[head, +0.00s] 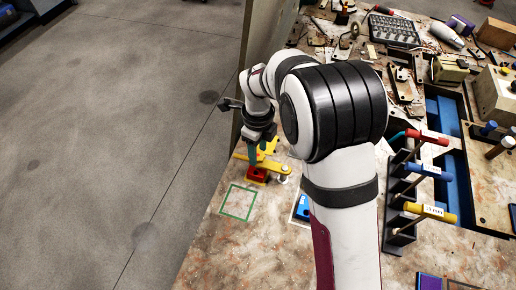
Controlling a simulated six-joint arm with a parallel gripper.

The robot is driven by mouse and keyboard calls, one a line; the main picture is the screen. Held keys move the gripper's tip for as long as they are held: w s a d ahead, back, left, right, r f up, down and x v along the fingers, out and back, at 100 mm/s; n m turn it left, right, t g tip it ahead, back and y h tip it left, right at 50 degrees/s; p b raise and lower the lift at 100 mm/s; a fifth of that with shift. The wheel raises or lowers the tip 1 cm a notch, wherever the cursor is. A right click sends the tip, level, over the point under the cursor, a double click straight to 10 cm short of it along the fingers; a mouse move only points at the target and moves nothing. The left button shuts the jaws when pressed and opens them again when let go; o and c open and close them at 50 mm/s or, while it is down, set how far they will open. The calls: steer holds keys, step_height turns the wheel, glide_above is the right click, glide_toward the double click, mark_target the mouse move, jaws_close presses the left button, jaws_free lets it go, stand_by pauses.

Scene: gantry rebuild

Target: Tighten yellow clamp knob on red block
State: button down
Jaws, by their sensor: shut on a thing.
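The red block (257,174) sits on the table near its left edge, under a yellow clamp bar (275,166). The yellow knob (269,146) stands above the bar. My gripper (255,154), with teal fingers pointing down, is shut on the yellow knob, right above the red block. The fingers and my wrist partly hide the knob and the bar, so the exact grip is hard to see.
A green square outline (238,202) is empty in front of the block. A blue block (302,208) shows partly behind my arm. A dark rack (398,222) holds tools with red, blue and yellow handles. Cluttered parts fill the back right.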

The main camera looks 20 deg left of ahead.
mark_target(258, 155)
steer(key=m, duration=0.4)
steer(key=shift+m, duration=2.6)
steer(key=shift+c, duration=2.4)
jaws_free()
step_height(258, 155, up, 16)
